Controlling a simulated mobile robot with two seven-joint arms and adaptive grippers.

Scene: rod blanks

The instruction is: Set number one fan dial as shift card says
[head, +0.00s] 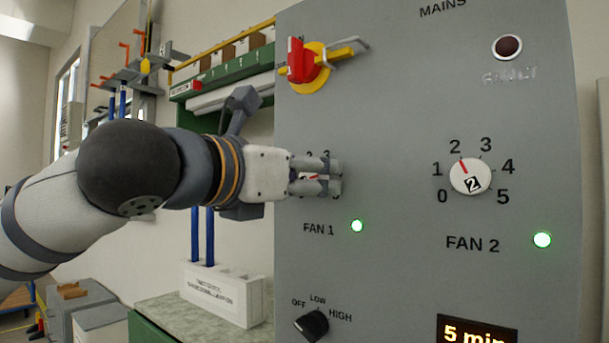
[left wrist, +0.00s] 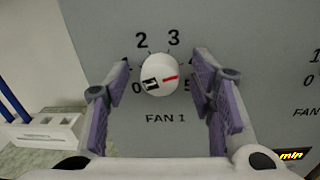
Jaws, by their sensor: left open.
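The FAN 1 dial (left wrist: 157,75) is a round white knob on the grey panel (head: 390,120), with a black tag and a red pointer line. In the left wrist view the line points right, towards the 4 and 5 side; the exact mark is unclear. My left gripper (head: 325,178) is in front of this dial. In the left wrist view the open fingers (left wrist: 162,100) stand on either side of the knob, with gaps to it. The fingers hide the 1 and part of the 4. In the head view they cover most of the dial. I see no readable shift card.
The FAN 2 dial (head: 470,176) points at 2. A red and yellow mains switch (head: 303,62) with a hasp sticks out above my gripper. A black OFF/LOW/HIGH knob (head: 311,325) and a lit display (head: 476,331) sit below. Green lamps (head: 357,226) glow.

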